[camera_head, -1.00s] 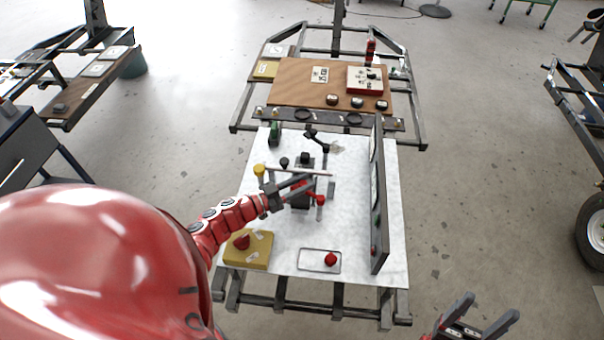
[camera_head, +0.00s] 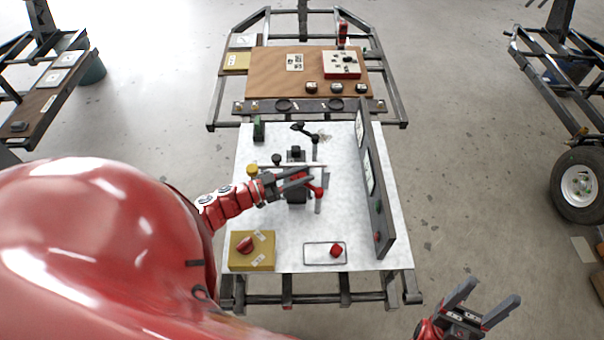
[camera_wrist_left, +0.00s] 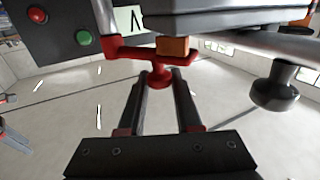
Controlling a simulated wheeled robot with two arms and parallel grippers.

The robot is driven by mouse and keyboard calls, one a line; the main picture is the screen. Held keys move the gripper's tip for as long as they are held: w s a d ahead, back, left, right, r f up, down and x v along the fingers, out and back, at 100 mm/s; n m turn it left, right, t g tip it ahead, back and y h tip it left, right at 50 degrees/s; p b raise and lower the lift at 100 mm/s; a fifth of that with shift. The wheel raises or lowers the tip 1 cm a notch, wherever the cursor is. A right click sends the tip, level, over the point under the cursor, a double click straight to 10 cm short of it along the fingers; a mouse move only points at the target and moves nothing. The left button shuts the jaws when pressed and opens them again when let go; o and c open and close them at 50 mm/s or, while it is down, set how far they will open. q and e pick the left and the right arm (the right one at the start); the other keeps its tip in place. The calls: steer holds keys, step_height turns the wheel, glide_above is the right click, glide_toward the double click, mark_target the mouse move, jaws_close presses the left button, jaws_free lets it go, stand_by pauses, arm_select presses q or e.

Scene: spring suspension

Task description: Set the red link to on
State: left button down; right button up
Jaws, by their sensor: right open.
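The red link is a red bar with a round red knob. In the left wrist view the link (camera_wrist_left: 150,50) crosses below a dark grey block. Its knob sits between the tips of my left gripper (camera_wrist_left: 162,84); whether the fingers press on it I cannot tell. In the head view a red end of the link (camera_head: 319,191) shows just right of my left gripper (camera_head: 307,178), above the white table (camera_head: 335,220). The gripper and the mechanism hide the rest of the link. My right gripper (camera_head: 487,305) is open and empty at the lower right, off the table.
A tall dark panel (camera_head: 377,190) stands along the table's right side. A yellow box (camera_head: 240,262) with a red knob and a framed red piece (camera_head: 337,250) are at the front. A thin light rod (camera_head: 315,166) lies beyond my left gripper. The left wrist view shows a black knob (camera_wrist_left: 275,90).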

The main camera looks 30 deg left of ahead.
arm_select(q)
steer(key=c, duration=0.6)
jaws_free()
steer(key=shift+f, duration=0.15)
steer(key=b+v, duration=0.2)
steer(key=v, duration=1.5)
steer(key=shift+s+b, duration=0.15)
steer(key=shift+b, duration=0.2)
